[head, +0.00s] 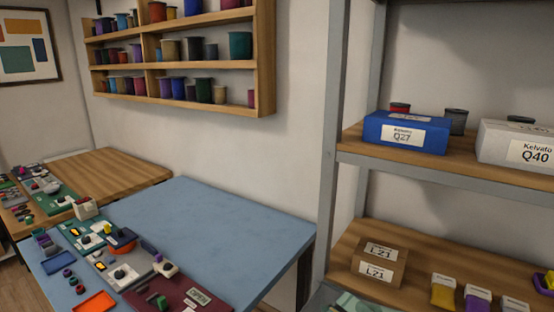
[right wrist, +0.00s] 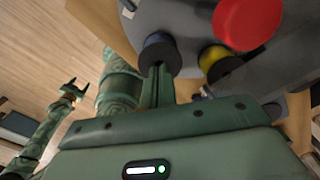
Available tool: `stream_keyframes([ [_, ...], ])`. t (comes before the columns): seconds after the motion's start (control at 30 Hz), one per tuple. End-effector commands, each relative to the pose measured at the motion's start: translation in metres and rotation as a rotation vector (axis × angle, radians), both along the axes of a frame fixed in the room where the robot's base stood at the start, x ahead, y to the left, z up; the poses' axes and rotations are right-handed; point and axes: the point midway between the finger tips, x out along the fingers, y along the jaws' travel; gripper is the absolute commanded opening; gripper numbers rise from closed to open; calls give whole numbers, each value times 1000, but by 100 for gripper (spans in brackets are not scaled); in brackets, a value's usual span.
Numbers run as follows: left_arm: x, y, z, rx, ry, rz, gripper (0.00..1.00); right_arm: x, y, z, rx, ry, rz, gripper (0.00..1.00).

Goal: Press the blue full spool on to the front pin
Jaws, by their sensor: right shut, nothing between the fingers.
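In the right wrist view a dark blue spool (right wrist: 160,50) with a dark flange sits against a grey surface (right wrist: 186,18), right at the tips of my right gripper (right wrist: 158,73). The right gripper is shut with nothing between its fingers; its tips meet or overlap the spool's near flange, and I cannot tell whether they touch. The pin under the spool is hidden, so I cannot tell how far down it sits. My left gripper (right wrist: 73,88) shows small at the left of the right wrist view, its fingers apart and empty. Neither gripper shows in the head view.
A yellow spool (right wrist: 213,60) and a large red round part (right wrist: 248,22) stand close right of the blue spool. In the head view a blue table (head: 215,235) holds small parts along its left; its middle is clear. A shelf rack (head: 335,150) stands at right.

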Motion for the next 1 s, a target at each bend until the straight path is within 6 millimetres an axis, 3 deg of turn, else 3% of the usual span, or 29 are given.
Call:
stream_keyframes([
  [1.0, -3, 0, -11, 0, 6, 0, 59, 0, 0, -22, 0, 1, 0, 0],
])
